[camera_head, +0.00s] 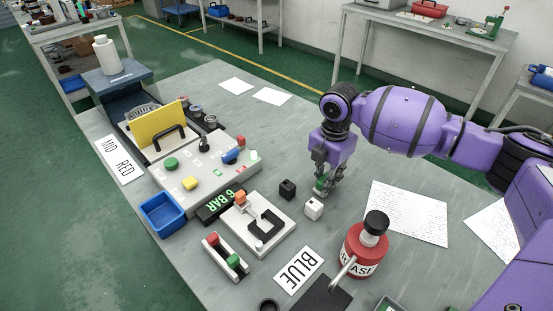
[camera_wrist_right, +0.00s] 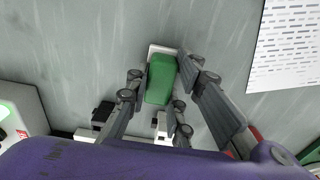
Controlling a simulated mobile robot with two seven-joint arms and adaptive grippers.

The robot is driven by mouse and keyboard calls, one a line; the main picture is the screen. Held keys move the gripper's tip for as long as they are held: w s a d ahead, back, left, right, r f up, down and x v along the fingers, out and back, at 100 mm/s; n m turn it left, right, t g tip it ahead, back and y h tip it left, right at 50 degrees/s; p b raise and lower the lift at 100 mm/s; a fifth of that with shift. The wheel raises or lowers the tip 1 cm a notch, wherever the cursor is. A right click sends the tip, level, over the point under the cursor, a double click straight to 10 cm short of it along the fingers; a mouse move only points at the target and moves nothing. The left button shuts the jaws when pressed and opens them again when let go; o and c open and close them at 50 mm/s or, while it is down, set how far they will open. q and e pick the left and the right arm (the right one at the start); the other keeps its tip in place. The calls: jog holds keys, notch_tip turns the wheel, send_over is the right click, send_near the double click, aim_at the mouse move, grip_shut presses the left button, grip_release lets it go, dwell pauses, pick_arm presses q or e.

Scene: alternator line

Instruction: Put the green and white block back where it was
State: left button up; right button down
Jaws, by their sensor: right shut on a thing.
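The green and white block (camera_wrist_right: 160,80) is between the fingers of my right gripper (camera_wrist_right: 160,100) in the right wrist view; its green body faces the camera and its white part shows at the far end. In the head view, my right gripper (camera_head: 325,188) points down at the grey table, with a bit of the block's green (camera_head: 319,184) visible between the fingers. The rest of the block is hidden by the fingers there. I cannot tell whether it touches the table. My left gripper is not in view.
A black block (camera_head: 287,189) and a white block (camera_head: 313,209) stand close to my right gripper. A white fixture plate (camera_head: 282,240), a BLUE label (camera_head: 299,270) and a red grease bottle (camera_head: 362,256) are nearby. Paper sheets (camera_head: 408,212) lie right. Bare table extends behind the gripper.

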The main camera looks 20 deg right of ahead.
jog(key=shift+s+f, duration=0.1)
jog(key=shift+f, duration=0.05)
jog(key=c, duration=1.5)
grip_release()
jog(key=shift+f, duration=0.1)
jog(key=shift+c, duration=0.2)
notch_tip(320, 180, up, 12)
jog(key=shift+r, duration=0.25)
